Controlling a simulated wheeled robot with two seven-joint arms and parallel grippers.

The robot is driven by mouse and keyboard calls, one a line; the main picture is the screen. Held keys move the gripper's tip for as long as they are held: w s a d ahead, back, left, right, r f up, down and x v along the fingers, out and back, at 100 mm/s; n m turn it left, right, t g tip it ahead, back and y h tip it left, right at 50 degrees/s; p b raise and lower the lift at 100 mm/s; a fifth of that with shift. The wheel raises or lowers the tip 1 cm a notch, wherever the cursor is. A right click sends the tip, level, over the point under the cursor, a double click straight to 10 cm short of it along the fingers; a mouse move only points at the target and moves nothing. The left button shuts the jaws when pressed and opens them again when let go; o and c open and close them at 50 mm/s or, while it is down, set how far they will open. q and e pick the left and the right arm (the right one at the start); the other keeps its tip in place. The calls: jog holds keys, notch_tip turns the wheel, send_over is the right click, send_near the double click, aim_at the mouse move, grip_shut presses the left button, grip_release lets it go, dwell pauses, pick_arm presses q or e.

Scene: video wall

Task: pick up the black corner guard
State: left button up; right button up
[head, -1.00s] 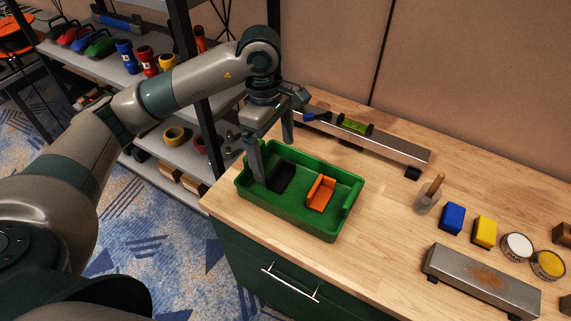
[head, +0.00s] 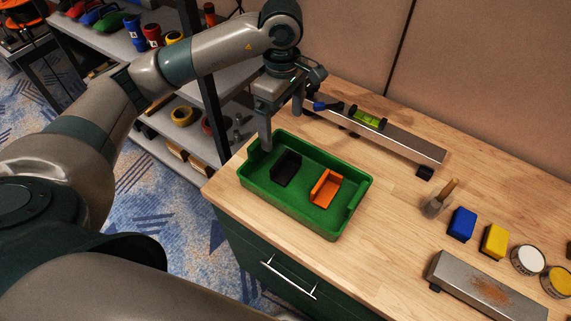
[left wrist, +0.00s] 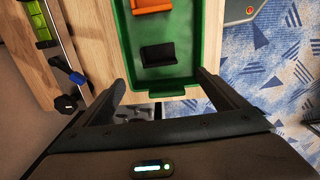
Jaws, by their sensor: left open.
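The black corner guard (head: 286,167) lies in the left part of a green tray (head: 290,211) on the wooden worktop. It also shows in the left wrist view (left wrist: 158,54), ahead of the fingers. An orange corner guard (head: 326,188) lies in the same tray, to its right, apart from it. My left gripper (head: 282,130) is open and empty, above the tray's back left end. In the left wrist view its fingers (left wrist: 160,84) are spread, with the tray's near end between them. Nothing covers the black guard. My right gripper is not in view.
A metal rail (head: 405,142) with a green level (head: 368,119) runs behind the tray. A brush (head: 438,200), a blue block (head: 462,223), a yellow block (head: 495,241), tins and a rusty metal bar (head: 485,287) stand to the right. Shelving (head: 150,52) is at the left.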

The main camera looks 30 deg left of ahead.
pick_arm(q)
jog(key=p, duration=0.4)
send_near(280, 160)
jog(key=f, duration=0.5)
jog(key=shift+s+d, duration=0.1)
jog(key=shift+d, duration=0.3)
jog(key=shift+f, duration=0.5)
jog(key=shift+a+f+p, duration=0.2)
jog(key=shift+f+p, duration=0.2)
jog(key=shift+p, duration=0.1)
jog(key=f+p, duration=0.1)
jog(key=f, duration=0.2)
jog(key=shift+a+p, duration=0.3)
jog(key=shift+p, duration=0.1)
jog(key=shift+w+f, duration=0.2)
jog(key=shift+f, duration=0.45)
